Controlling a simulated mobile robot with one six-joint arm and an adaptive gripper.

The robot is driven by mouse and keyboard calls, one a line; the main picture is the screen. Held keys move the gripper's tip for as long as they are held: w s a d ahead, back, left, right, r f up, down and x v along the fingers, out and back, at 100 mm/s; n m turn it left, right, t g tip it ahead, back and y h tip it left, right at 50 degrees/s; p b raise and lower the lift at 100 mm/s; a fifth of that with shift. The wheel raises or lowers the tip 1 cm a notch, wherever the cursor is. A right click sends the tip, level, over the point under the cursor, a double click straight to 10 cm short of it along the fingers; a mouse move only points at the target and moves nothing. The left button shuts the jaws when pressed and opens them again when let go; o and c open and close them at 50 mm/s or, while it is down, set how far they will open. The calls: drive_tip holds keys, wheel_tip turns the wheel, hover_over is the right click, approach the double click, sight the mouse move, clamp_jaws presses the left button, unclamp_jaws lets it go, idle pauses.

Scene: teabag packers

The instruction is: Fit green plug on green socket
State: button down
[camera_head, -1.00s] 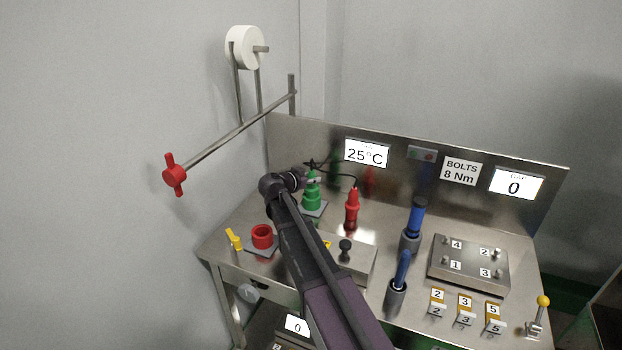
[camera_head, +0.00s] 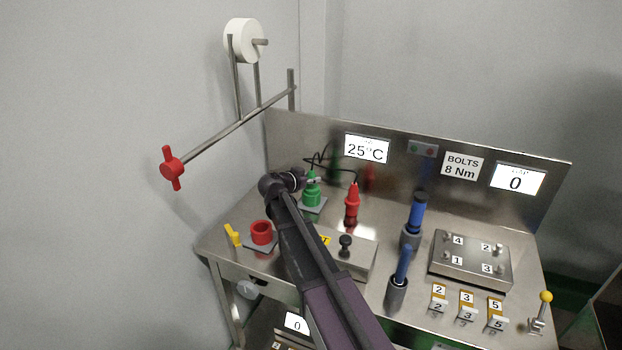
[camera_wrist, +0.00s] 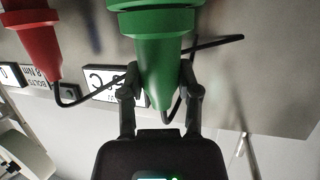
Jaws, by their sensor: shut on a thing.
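The green plug (camera_head: 313,177) stands upright at the back left of the steel bench, in line with the green socket (camera_head: 311,198) below it. From here I cannot tell whether it is fully seated. In the wrist view, which looks upside down, the plug's tapered body (camera_wrist: 158,65) lies between my two fingers. The wider green rings (camera_wrist: 155,20) sit at the top edge. My gripper (camera_head: 307,181) reaches the plug from the left and is shut on it. A black cable (camera_head: 322,158) runs from the plug's top.
A red plug (camera_head: 352,203) stands upright right of the green one. An empty red socket (camera_head: 262,232) and a yellow lever (camera_head: 233,235) are at front left. A steel box with a black knob (camera_head: 345,243) and two blue-handled tools (camera_head: 417,213) stand to the right.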

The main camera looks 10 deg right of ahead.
drive_tip(key=shift+f, duration=0.1)
drive_tip(key=shift+c, duration=1.2)
unclamp_jaws()
drive_tip(key=shift+r, duration=0.25)
wheel_tip(320, 180, up, 11)
drive_tip(key=p, duration=1.1)
drive_tip(key=shift+f, duration=0.1)
